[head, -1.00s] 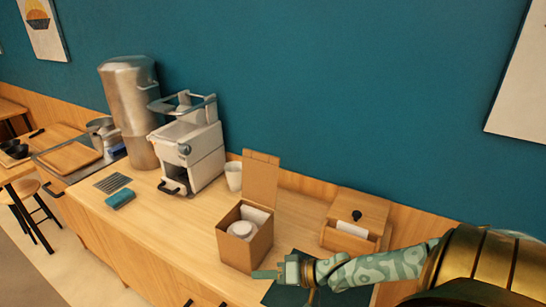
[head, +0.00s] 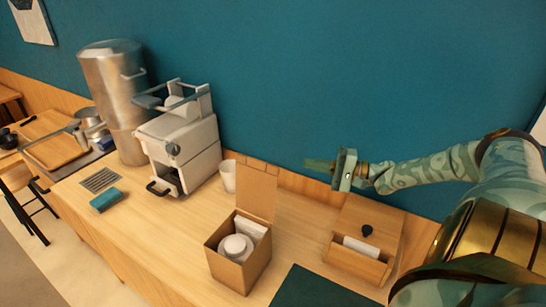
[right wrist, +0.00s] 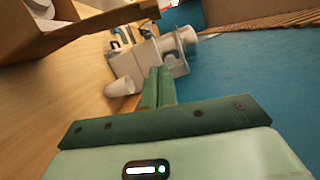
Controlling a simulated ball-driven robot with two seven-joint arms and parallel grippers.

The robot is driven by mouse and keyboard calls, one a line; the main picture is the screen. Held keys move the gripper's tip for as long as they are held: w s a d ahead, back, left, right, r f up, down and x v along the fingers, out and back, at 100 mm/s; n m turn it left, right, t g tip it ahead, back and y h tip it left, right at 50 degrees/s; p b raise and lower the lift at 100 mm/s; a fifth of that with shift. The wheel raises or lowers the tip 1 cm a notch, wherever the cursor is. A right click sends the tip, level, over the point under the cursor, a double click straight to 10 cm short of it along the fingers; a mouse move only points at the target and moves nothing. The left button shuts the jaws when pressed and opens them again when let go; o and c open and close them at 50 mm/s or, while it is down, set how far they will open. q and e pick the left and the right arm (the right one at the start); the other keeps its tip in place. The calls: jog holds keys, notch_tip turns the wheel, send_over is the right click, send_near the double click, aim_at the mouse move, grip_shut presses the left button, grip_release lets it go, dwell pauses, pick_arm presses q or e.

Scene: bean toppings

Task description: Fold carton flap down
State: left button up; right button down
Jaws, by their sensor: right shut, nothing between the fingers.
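The cardboard carton (head: 226,268) stands open on the wooden counter. Its flap (head: 257,190) stands upright at the back edge. Inside the carton are a white round item (head: 236,246) and a white packet (head: 251,228). My right gripper (head: 308,164) is shut and empty, raised to the right of the flap's top and apart from it, with its fingers pointing left. In the right wrist view, its closed fingers (right wrist: 158,88) point toward the white machine, and cardboard shows at the upper left. My left gripper is not in view.
A wooden box with a black knob (head: 367,231) stands right of the carton, near a dark green mat (head: 315,289). A white cup (head: 228,176) stands behind the carton. A white machine (head: 182,148) and a steel urn (head: 118,90) stand to the left. The teal wall is behind.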

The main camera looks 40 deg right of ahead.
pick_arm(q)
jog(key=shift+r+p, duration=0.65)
pick_arm(e)
jog(key=w+a, duration=0.7)
jog(key=a, duration=0.1)
jog(key=shift+w+a+r, duration=0.25)
jog(key=shift+a+r, duration=0.1)
jog(key=shift+a, duration=0.05)
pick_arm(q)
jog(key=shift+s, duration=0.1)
